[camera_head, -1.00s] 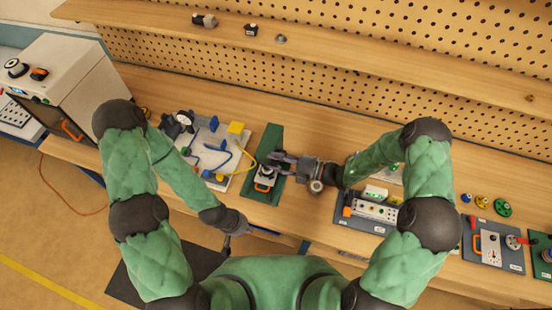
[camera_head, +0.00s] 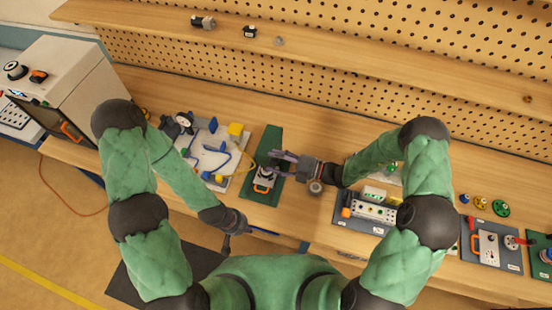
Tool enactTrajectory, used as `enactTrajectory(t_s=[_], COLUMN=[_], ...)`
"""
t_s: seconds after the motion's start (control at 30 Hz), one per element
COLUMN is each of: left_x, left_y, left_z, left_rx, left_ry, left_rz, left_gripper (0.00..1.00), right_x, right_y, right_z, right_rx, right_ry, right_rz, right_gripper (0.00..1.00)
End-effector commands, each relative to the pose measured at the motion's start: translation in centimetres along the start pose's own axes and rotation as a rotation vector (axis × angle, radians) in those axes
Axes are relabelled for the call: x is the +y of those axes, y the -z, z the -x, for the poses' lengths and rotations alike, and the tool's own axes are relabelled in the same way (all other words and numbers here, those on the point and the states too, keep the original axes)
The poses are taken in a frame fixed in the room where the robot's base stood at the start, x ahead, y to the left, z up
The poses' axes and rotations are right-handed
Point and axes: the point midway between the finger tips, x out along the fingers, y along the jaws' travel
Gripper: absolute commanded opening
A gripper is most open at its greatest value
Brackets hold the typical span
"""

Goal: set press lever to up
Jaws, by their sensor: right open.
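A small grey press (camera_head: 265,173) with an orange handle (camera_head: 262,188) at its front stands on a dark green base plate (camera_head: 271,140) on the bench. I take this handle to be near its lever, but the lever's exact position is too small to tell. My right gripper (camera_head: 273,162) is open and reaches in from the right, with its fingers beside and over the upper part of the press. Whether they touch it cannot be told. My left gripper (camera_head: 227,245) hangs low in front of the bench edge, away from the press; its fingers are too small to read.
Left of the press is a pale board (camera_head: 212,155) with blue and yellow parts and a gauge. Right are a grey panel (camera_head: 368,212) with sockets and another panel (camera_head: 490,245) with a red-handled part. A shelf (camera_head: 350,55) runs above the bench.

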Motion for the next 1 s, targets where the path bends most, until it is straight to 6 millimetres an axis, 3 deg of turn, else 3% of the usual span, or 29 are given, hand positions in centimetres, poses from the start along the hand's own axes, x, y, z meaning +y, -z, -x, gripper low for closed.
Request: enactTrajectory(t_s=[0.27,0.7,1.0], left_x=[0.0,0.0,0.0], left_y=[0.0,0.0,0.0], left_z=[0.0,0.0,0.0], left_rx=[0.000,0.000,0.000], left_ry=[0.000,0.000,0.000], left_rz=[0.000,0.000,0.000], left_gripper=[0.00,0.00,0.00], right_x=[0.0,0.0,0.0], right_y=[-0.1,-0.1,-0.1], right_z=[1.5,9.7,11.9], right_rx=[-0.002,-0.003,0.000], right_ry=[-0.001,-0.002,0.000], right_rz=[0.000,-0.001,0.000], right_gripper=[0.63,0.63,0.63])
